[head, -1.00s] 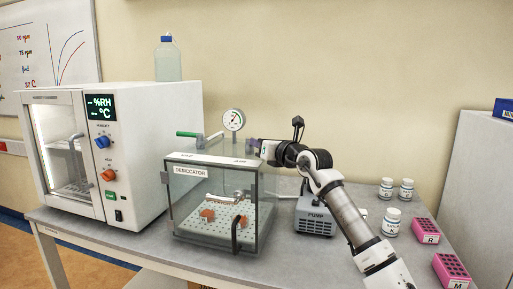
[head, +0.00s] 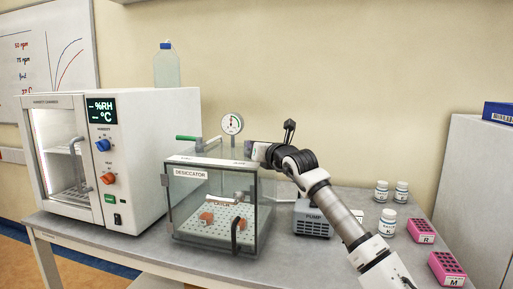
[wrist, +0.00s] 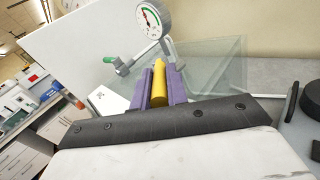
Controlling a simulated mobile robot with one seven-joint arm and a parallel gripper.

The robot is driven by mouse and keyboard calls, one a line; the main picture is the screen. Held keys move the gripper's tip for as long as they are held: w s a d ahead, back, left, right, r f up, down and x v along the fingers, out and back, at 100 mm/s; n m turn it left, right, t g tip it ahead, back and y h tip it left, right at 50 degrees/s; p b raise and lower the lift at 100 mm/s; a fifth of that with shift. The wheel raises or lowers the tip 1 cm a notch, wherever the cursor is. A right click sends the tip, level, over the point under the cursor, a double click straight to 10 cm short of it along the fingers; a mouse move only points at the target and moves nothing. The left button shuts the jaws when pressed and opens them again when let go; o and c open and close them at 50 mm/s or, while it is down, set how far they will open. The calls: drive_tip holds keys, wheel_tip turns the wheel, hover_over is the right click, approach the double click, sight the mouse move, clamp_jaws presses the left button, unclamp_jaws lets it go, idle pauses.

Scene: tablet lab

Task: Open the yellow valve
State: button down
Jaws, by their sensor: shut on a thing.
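The yellow valve (wrist: 159,84) shows in the wrist view as a yellow handle between the two purple fingers of my gripper (wrist: 160,88). My gripper is shut on it, with one finger along each side. In the head view my gripper (head: 250,149) is at the right end of the desiccator's top, and the yellow handle is hidden there. The desiccator (head: 189,174) is a clear box on the bench with its lid on. A round gauge (head: 232,124) stands above it, also in the wrist view (wrist: 154,19). A green-handled valve (head: 189,138) is on the left side of the top.
The humidity chamber (head: 150,150) stands left of the desiccator. The pump (head: 313,222) is to its right, beneath my arm. Jars (head: 388,222) and pink racks (head: 421,231) are farther right. The bench front (head: 300,262) is mostly clear.

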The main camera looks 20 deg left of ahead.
drive_tip(key=shift+r, duration=0.1)
drive_tip(key=c, duration=1.4)
unclamp_jaws()
drive_tip(key=shift+d, duration=0.1)
drive_tip(key=shift+b+v, duration=2.65)
drive_tip(key=shift+v, duration=4.25)
